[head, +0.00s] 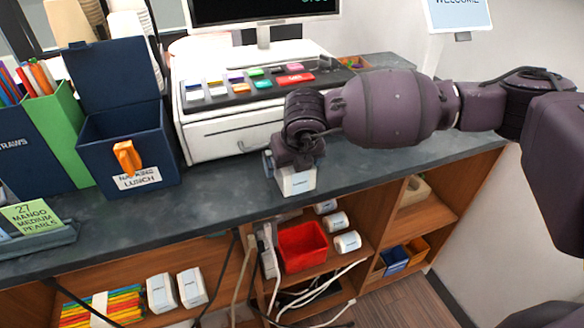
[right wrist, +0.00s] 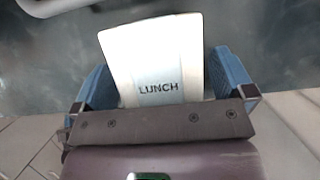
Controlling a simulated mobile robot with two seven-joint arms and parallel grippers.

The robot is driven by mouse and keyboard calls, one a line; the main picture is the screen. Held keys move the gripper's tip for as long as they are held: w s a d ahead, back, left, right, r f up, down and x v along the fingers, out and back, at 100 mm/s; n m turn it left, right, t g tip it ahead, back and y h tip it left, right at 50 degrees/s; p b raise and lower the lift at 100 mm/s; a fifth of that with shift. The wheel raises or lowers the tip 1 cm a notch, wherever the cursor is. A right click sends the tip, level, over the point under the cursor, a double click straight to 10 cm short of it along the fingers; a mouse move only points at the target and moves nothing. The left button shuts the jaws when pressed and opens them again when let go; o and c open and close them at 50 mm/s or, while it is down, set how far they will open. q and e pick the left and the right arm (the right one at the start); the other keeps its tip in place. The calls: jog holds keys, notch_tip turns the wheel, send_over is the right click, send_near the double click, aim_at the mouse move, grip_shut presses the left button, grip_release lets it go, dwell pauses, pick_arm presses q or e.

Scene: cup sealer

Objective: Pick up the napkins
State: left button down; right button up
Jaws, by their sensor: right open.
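A white napkin pack (head: 297,182) stands on the dark counter near its front edge. In the right wrist view the pack (right wrist: 155,60) shows the word LUNCH on its face. My right gripper (head: 291,163) is over the pack from above. Its blue fingers (right wrist: 163,80) are open, one on each side of the pack. A gap shows at the right finger; whether the left finger touches the pack is unclear. The gripper hides the top of the pack in the head view. My left gripper is not in view.
An open navy box (head: 128,150) labelled for lunch napkins, with an orange latch, stands at left on the counter (head: 230,188). A white cash register (head: 222,138) stands close behind the gripper. Shelves below hold a red bin (head: 302,246) and white rolls. Counter right of the pack is clear.

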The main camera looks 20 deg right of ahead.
jog(key=c, duration=1)
jog(key=shift+r, duration=0.1)
